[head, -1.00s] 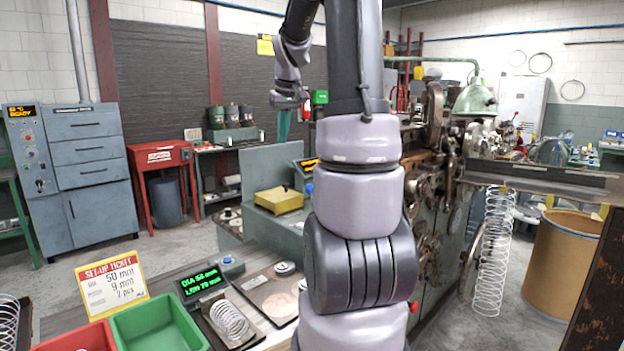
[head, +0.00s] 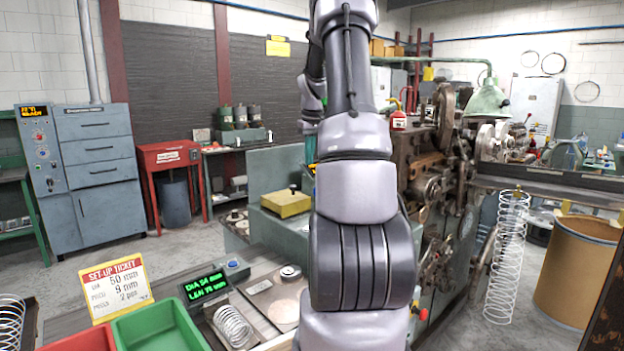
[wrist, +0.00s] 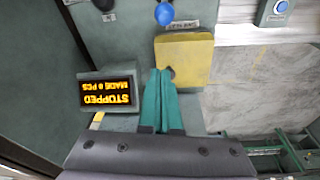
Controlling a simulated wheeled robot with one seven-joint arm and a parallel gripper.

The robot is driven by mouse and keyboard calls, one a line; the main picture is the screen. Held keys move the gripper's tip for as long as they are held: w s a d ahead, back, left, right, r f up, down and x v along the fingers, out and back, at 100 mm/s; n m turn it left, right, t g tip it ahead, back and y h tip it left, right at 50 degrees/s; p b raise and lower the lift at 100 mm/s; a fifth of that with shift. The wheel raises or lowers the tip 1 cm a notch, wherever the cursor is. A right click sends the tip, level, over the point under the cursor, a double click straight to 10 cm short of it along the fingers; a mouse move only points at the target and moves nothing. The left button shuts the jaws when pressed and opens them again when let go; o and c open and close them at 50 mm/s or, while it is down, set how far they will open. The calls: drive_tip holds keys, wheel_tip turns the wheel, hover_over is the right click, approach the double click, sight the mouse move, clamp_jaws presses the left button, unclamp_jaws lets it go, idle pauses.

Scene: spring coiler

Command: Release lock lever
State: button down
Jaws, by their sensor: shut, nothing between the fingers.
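My gripper (wrist: 160,72) shows in the wrist view with its two teal fingers together and nothing between them. Its tips lie over the near edge of a yellow block (wrist: 195,48), beside a small dark spot or knob; I cannot tell whether they touch. In the head view the yellow block (head: 283,206) has a black knob (head: 293,189) on top, and my gripper (head: 310,150) is mostly hidden behind my arm. A blue knob (wrist: 164,14) sits beyond the block, next to a small label. I cannot tell for sure which part is the lock lever.
A display (wrist: 108,93) reading STOPPED, MADE 0 PCS stands left of my fingers. A blue button box (wrist: 274,11) is at upper right. The coiling machine (head: 440,190) stands right of my arm. A green bin (head: 160,328) and a set-up ticket (head: 115,287) are at lower left.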

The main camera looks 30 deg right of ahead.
drive_tip(key=f, duration=0.3)
drive_tip(key=w+f, duration=0.1)
drive_tip(key=f, duration=0.5)
drive_tip(key=shift+w+d+f, duration=0.15)
drive_tip(key=shift+w+f, duration=0.05)
drive_tip(key=shift+w, duration=0.1)
drive_tip(key=shift+s+f, duration=0.1)
drive_tip(key=shift+s, duration=0.2)
drive_tip(key=s, duration=0.3)
drive_tip(key=shift+s+r, duration=0.1)
drive_tip(key=shift+r, duration=0.2)
